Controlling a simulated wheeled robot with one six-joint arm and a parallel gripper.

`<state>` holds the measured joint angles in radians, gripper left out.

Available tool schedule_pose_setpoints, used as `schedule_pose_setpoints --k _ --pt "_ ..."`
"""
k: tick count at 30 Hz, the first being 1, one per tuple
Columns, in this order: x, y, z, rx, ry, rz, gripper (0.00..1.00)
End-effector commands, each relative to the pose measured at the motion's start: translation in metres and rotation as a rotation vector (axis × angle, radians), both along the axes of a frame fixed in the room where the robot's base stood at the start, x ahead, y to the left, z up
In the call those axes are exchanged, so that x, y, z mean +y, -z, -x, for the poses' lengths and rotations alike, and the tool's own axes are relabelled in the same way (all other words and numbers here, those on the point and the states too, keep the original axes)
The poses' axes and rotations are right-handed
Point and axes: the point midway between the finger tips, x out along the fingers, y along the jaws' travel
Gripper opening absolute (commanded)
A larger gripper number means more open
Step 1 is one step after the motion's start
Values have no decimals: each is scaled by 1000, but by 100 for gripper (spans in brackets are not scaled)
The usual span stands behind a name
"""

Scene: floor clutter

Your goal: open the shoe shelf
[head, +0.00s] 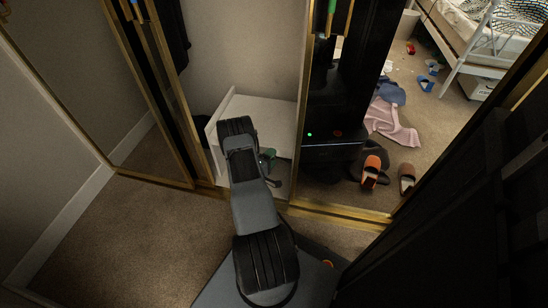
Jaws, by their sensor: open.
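A low white cabinet (268,112), which appears to be the shoe shelf, stands in the gap between two gold-framed closet doors. Its left side edge shows, and my arm covers much of its front. My arm reaches forward over it from the bottom of the view. My gripper (270,165) shows only partly, as dark parts beside the arm in front of the cabinet. It looks open, with nothing seen in it. Whether it touches the cabinet cannot be told.
A gold-framed door (140,130) stands at left. A gold floor track (335,212) crosses in front. Carpet (130,240) at lower left is clear.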

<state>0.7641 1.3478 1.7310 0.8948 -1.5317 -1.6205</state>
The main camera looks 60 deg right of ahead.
Motion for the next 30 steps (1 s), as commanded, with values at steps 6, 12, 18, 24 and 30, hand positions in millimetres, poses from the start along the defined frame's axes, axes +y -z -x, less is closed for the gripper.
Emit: schedule_pose_setpoints --k 6,12,18,24,30 --pt "-18 0 1 -1 0 1 62" --pt "-22 0 1 -1 -2 0 62" --pt "-22 -1 1 -1 -2 0 62" --pt "-22 0 1 -1 -1 0 43" --pt "-22 0 2 -1 -1 0 24"
